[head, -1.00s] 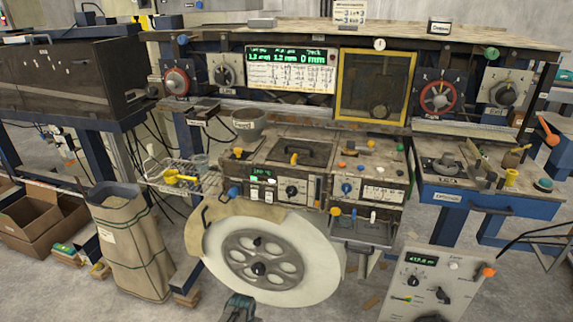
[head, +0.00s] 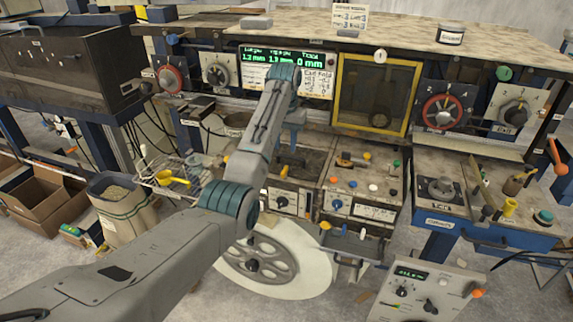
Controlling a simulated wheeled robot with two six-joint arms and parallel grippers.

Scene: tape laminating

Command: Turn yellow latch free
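The hinged dark lid (head: 300,160) sits on the left unit of the middle bench. A small yellow latch (head: 284,172) is at its front edge, partly hidden by my arm and gripper. My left arm crosses the head view from the lower left, and its wrist points down over the lid. My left gripper (head: 291,145) is just above and behind the latch; its fingers are small and partly hidden, so I cannot tell their opening or any contact. My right gripper is not in view.
A yellow-framed window (head: 374,92) stands behind, right of my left arm. The button panel (head: 362,180) is right of the lid. A wire rack (head: 172,178) with a yellow scoop is at left.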

